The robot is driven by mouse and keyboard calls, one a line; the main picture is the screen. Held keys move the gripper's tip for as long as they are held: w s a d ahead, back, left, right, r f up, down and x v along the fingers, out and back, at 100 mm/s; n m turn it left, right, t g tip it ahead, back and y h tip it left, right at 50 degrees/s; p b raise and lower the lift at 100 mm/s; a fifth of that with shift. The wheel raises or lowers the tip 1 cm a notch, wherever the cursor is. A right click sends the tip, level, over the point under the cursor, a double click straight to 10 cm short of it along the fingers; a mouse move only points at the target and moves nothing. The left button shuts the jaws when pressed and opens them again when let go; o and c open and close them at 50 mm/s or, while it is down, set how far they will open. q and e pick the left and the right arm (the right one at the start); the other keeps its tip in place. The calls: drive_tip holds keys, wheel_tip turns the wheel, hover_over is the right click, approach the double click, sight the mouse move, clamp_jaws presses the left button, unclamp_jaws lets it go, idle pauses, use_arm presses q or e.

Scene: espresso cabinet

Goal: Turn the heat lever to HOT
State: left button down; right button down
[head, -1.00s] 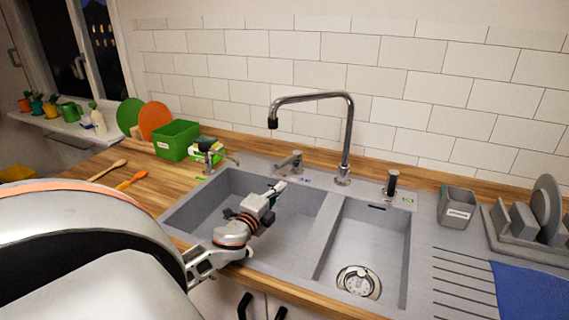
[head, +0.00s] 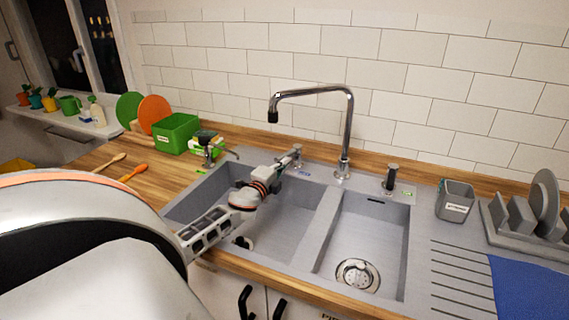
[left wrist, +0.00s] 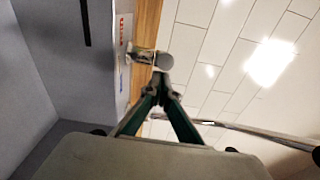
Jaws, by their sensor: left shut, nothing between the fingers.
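The heat lever (head: 296,151) is a short chrome lever on the sink's back rim, left of the tall tap (head: 347,130). A blue label (head: 304,174) shows on the rim beside it. In the left wrist view the lever (left wrist: 147,56) lies just beyond my fingertips, with red and blue marks on the rim beside it. My left gripper (head: 284,162) reaches over the left basin, its tips at the lever. In the left wrist view its dark green fingers (left wrist: 160,80) are shut, with nothing between them. I cannot tell whether they touch the lever. My right gripper is not in view.
The grey sink has two basins; the right basin (head: 370,235) is empty. A chrome fixture (head: 207,150) and a green box (head: 176,133) stand left. A black-topped dispenser (head: 391,178), a grey caddy (head: 455,202) and a dish rack (head: 520,230) are right.

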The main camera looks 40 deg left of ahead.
sight(276, 161)
use_arm(q)
drive_tip(key=shift+a, duration=0.1)
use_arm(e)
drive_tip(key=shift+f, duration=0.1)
use_arm(q)
drive_tip(key=m+h+b, duration=0.1)
drive_tip(key=a+m+h+b, duration=0.1)
drive_tip(key=h+b, duration=0.1)
drive_tip(key=a+m+h+b, duration=0.1)
drive_tip(key=b, duration=0.1)
drive_tip(key=shift+s+a+f+t+h, duration=0.1)
drive_tip(key=shift+s+f+t+h, duration=0.1)
drive_tip(key=shift+f+t+h, duration=0.15)
drive_tip(key=shift+a+r, duration=0.2)
drive_tip(key=shift+a, duration=0.45)
drive_tip(key=shift+a+r, duration=0.25)
drive_tip(key=shift+a, duration=0.2)
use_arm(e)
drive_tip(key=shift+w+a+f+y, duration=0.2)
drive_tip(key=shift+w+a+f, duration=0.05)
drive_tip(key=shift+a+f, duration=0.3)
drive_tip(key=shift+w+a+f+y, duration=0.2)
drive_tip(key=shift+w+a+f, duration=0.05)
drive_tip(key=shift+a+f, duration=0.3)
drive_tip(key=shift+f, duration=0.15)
